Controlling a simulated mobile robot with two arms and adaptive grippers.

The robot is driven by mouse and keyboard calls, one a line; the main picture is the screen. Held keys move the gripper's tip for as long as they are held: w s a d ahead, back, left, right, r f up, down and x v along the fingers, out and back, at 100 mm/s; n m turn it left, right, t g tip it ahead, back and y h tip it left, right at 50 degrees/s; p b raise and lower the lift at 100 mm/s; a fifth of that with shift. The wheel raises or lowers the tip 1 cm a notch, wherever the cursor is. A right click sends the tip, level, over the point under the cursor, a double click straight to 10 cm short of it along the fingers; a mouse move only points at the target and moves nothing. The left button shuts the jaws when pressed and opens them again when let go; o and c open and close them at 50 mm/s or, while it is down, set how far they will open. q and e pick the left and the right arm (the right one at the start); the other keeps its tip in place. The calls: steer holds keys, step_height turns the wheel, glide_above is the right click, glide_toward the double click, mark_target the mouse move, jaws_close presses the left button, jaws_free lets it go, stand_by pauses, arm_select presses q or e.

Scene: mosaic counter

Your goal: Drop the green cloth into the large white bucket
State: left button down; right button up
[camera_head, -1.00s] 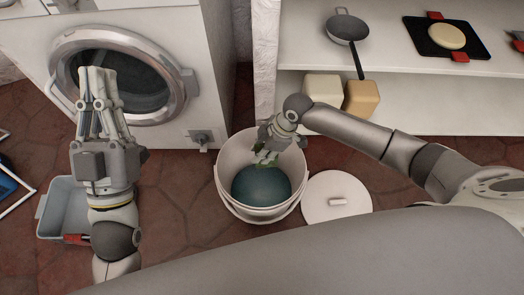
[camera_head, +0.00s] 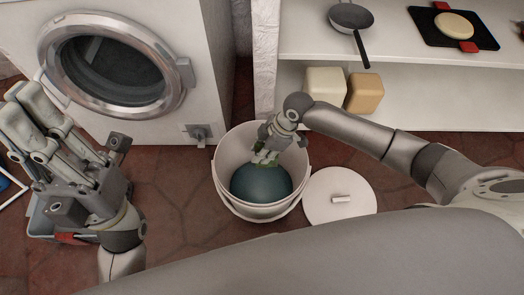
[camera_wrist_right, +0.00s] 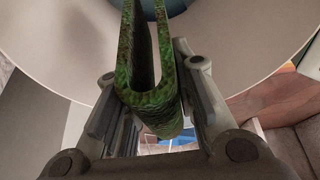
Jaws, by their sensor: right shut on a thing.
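The large white bucket (camera_head: 225,165) stands on the floor in the middle of the head view, with a rounded teal thing (camera_head: 262,186) inside. My right gripper (camera_head: 266,158) reaches down inside the bucket's opening, above the teal thing. It is shut on the green cloth (camera_wrist_right: 146,80), which shows in the right wrist view as a mottled green folded strip between the fingers. In the head view only a little green shows at the fingertips. My left gripper (camera_head: 24,112) is at the left, empty as far as I see; its finger gap is unclear.
A round white lid (camera_head: 326,212) lies on the tiled floor right of the bucket. A washing machine (camera_head: 160,119) stands behind left. White shelves (camera_head: 430,118) at the back right hold a pan (camera_head: 350,17) and blocks. A grey-blue basin (camera_head: 40,226) is partly hidden behind my left arm.

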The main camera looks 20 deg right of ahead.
stand_by(0.3)
steer(key=o, duration=1.1)
steer(key=v, duration=1.2)
